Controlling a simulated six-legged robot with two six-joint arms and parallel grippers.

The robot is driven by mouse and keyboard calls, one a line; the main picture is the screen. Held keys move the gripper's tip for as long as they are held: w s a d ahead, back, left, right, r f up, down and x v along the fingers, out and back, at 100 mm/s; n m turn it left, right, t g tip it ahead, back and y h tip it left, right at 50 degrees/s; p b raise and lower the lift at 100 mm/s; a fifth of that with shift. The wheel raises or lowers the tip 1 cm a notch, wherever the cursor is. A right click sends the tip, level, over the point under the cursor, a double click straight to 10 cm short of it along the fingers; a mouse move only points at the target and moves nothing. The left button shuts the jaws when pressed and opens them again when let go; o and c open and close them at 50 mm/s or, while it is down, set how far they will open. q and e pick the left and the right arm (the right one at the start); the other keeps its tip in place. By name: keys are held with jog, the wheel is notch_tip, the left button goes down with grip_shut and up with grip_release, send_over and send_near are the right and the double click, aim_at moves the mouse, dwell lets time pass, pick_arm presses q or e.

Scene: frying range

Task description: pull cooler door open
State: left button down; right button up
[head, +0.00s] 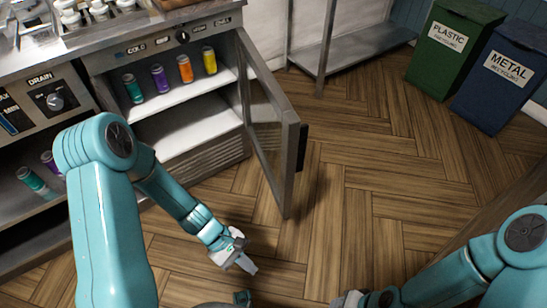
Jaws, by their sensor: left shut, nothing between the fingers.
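The cooler (182,146) stands under the counter, its front labelled COLD. Its door (268,115) is swung wide open on its right side and juts out over the floor. A dark handle (302,147) sits on the door's outer edge. Several cans, teal, purple, orange and yellow, stand on the upper shelf (184,97). My left gripper (246,265) is shut and empty, low in front of the cooler and apart from the door. My right arm comes in at the lower right; its gripper (347,300) is only partly in view at the bottom edge, so its fingers cannot be judged.
A green plastic bin (450,50) and a blue metal bin (500,82) stand at the upper right. A metal rack (350,46) stands behind the door. Another open bay with cans (38,182) is at the left. The wooden floor right of the door is clear.

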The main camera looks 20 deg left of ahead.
pick_arm(q)
jog(key=w+a+r+n+t+h+b, duration=0.2)
jog(key=w+r+n+t+h, duration=0.15)
jog(key=w+n, duration=0.2)
jog(key=n+t+h+b, duration=0.1)
jog(key=n+t+h, duration=0.2)
jog(key=n+t, duration=0.45)
send_near(286, 153)
jog(key=shift+m+t, duration=0.7)
jog(key=shift+t, duration=0.1)
jog(key=b+x, duration=0.1)
jog(key=x, duration=0.2)
jog(key=f+b+x, duration=0.1)
jog(key=x, duration=0.2)
jog(key=shift+s+d+f+b, duration=0.15)
jog(key=shift+s+d+b, duration=0.05)
jog(key=shift+b, duration=0.2)
jog(key=shift+w+d, duration=0.25)
jog(key=shift+d, duration=0.05)
